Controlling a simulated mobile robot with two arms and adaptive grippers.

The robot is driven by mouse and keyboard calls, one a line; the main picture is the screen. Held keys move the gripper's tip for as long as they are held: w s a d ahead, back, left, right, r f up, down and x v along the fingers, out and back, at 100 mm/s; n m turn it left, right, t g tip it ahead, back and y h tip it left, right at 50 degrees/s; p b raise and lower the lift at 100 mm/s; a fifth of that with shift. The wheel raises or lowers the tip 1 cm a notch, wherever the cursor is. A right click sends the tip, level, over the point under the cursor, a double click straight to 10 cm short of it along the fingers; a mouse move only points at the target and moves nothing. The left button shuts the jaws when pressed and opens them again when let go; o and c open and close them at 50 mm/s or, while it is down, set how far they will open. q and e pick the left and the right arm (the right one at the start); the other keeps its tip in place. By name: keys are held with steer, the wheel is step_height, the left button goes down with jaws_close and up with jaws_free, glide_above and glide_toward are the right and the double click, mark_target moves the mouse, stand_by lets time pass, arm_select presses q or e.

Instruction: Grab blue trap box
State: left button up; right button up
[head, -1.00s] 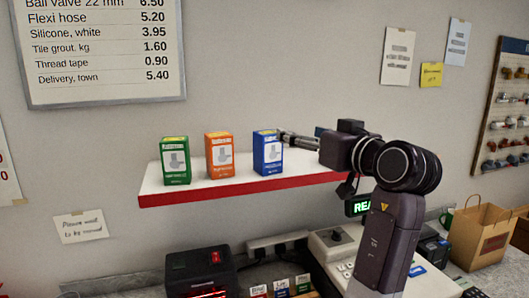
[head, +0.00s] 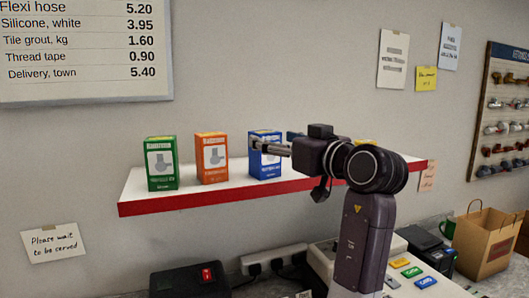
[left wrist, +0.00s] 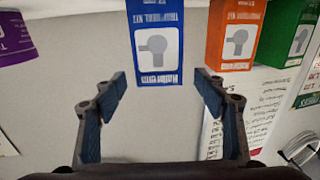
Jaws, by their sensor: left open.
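In the left wrist view the blue box (left wrist: 153,45) appears upside down, centred beyond the open fingertips of the left gripper (left wrist: 158,85). The fingers are spread wide with nothing between them, and I see no contact. My right gripper is not in view.
The orange box (head: 212,158) and green box (head: 161,163) stand left of the blue one, with small gaps. The red-edged shelf (head: 215,198) is fixed to the wall. Below are a dark card machine (head: 190,281), a power strip (head: 273,259) and a paper bag (head: 485,240).

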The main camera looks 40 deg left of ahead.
mark_target(271, 137)
arm_select(q)
steer(key=shift+w+a+r+p, duration=0.1)
steer(key=shift+w+a+p, duration=0.1)
steer(key=shift+a+p, duration=0.2)
steer(key=p+x, duration=0.2)
steer(key=x, duration=0.1)
steer(key=shift+a, duration=0.15)
steer(key=shift+w+a+p, duration=0.1)
steer(key=shift+a+p, duration=0.2)
steer(key=shift+a, duration=0.2)
steer(key=shift+c, duration=0.3)
steer(key=shift+w, duration=0.1)
steer(key=c, duration=1.3)
steer(key=shift+c, duration=0.3)
